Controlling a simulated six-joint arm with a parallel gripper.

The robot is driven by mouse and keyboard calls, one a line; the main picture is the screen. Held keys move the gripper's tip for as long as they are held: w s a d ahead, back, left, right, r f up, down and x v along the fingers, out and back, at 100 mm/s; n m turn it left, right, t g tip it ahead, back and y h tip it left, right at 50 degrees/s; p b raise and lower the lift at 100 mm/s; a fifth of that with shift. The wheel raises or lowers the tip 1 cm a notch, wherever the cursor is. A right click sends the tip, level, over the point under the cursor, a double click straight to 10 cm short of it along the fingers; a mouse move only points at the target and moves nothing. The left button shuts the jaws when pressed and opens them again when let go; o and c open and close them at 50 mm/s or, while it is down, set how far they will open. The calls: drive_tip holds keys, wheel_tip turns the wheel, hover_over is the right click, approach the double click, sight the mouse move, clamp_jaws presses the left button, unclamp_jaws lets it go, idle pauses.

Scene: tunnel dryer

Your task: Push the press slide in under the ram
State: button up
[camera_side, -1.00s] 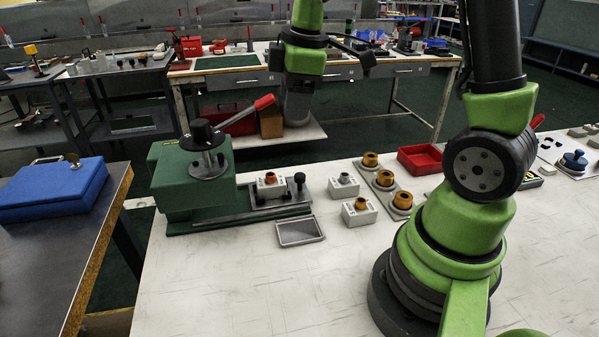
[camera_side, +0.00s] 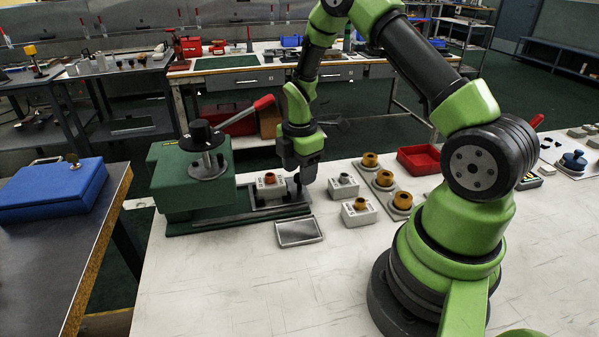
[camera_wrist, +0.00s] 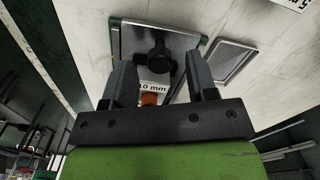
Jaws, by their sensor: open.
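The green arbor press (camera_side: 185,180) stands at the left of the white bench, with its black ram head (camera_side: 205,140) and red-tipped lever. Its slide (camera_side: 268,202) is drawn out to the right of the ram and carries a light block with an orange-brown bushing (camera_side: 270,179). My gripper (camera_side: 299,180) points down at the slide's right end, by the dark knob. In the wrist view my open gripper (camera_wrist: 165,85) has its fingers apart, with the black knob (camera_wrist: 158,55) ahead between them. Contact cannot be told. The bushing (camera_wrist: 150,98) is partly hidden by the gripper body.
A grey shallow tray (camera_side: 299,232) lies in front of the slide. A red bin (camera_side: 419,158) is farther right. The front of the bench is clear.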

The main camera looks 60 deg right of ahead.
sight(264, 177)
drive_tip(key=shift+f, duration=0.6)
clamp_jaws()
drive_tip(key=w+a, duration=0.5)
drive_tip(key=shift+w+a, duration=0.2)
drive_tip(key=shift+w, duration=0.05)
unclamp_jaws()
